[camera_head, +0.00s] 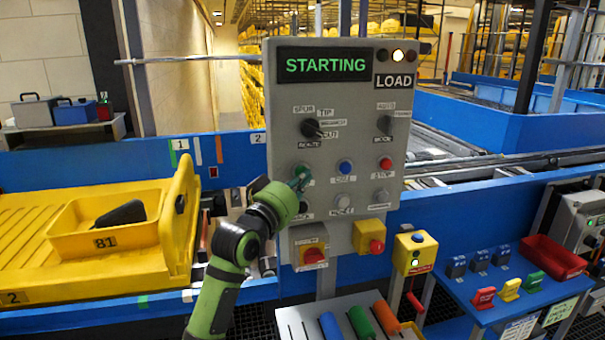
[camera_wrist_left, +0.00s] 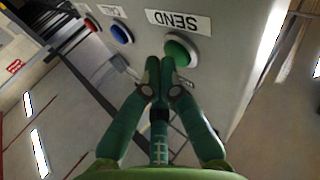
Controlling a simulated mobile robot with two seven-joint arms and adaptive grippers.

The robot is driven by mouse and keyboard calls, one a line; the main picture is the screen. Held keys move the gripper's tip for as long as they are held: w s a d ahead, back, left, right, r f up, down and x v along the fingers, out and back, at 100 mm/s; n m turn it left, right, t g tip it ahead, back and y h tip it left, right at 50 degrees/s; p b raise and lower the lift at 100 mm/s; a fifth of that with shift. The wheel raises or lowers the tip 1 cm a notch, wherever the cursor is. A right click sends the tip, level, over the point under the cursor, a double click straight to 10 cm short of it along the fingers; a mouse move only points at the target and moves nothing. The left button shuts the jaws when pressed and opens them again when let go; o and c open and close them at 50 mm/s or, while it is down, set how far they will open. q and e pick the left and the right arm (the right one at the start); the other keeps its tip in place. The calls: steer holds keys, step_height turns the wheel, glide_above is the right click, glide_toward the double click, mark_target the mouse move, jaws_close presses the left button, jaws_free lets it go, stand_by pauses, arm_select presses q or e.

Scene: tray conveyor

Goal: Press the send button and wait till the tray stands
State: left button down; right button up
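The grey control panel (camera_head: 343,130) stands upright in the head view, and its display (camera_head: 322,65) reads STARTING in green. My left gripper (camera_head: 299,181) is at the panel's left side, in front of the send button, hiding much of it. In the left wrist view the green send button (camera_wrist_left: 180,51) sits beside its SEND label (camera_wrist_left: 178,21). The closed fingertips (camera_wrist_left: 160,66) overlap the button's edge; I cannot tell if they touch it. The fingers hold nothing. A yellow tray (camera_head: 85,243) marked 81 holds a dark object (camera_head: 121,214) at left. My right gripper is not in view.
The yellow carrier (camera_head: 22,271) under the tray has a raised end wall beside my arm. Blue (camera_head: 345,167) and red (camera_head: 386,163) buttons and several knobs share the panel. Red switches sit below. A rack (camera_head: 320,320) with coloured handles stands in front.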

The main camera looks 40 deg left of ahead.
arm_select(q)
steer(key=shift+s+d, duration=0.5)
